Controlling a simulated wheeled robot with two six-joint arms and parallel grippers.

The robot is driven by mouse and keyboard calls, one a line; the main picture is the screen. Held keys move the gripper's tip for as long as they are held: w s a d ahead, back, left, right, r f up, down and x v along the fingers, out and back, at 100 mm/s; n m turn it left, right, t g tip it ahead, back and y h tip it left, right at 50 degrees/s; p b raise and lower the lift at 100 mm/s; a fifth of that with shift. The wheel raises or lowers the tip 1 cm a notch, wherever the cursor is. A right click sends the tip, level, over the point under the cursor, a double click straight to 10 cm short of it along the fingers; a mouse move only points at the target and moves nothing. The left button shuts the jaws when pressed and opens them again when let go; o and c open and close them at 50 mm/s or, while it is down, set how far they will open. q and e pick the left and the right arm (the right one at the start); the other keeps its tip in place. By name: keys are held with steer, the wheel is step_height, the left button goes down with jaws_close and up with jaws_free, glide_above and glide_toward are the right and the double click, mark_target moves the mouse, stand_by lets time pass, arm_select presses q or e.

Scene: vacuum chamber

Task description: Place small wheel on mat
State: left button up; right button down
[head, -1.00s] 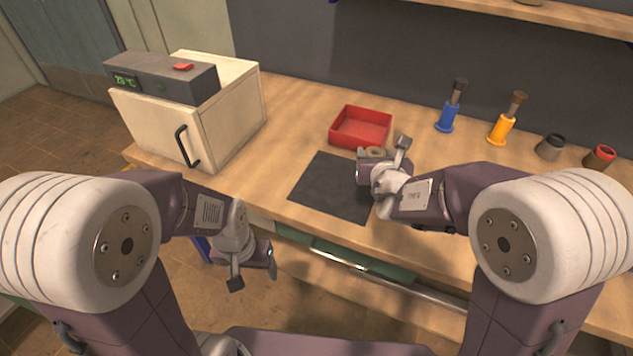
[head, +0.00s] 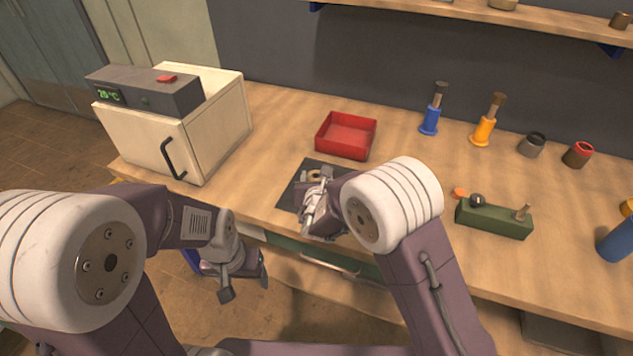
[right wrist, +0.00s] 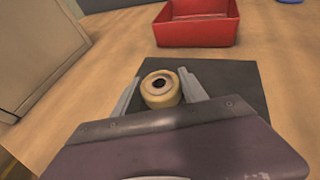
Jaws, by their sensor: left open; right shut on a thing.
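The small wheel (right wrist: 161,88) is a tan ring with a dark hole. In the right wrist view it sits between the two fingers of my right gripper (right wrist: 166,94), which is shut on it. In the head view the wheel (head: 314,175) shows just beyond my right gripper (head: 318,186), over the dark mat (head: 291,195). The mat also shows around the wheel in the right wrist view (right wrist: 238,74). I cannot tell if the wheel touches the mat. My left gripper (head: 245,285) is open and empty, low in front of the bench edge.
A red tray (head: 346,137) stands just behind the mat. A white box with a dark control unit (head: 175,125) stands at the left. Blue and orange tools, cups and a green block (head: 493,221) are to the right. Bench between tray and tools is clear.

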steer(key=shift+w+f, duration=0.1)
steer(key=shift+f, duration=0.6)
steer(key=shift+f, duration=0.15)
steer(key=c, duration=0.6)
jaws_free()
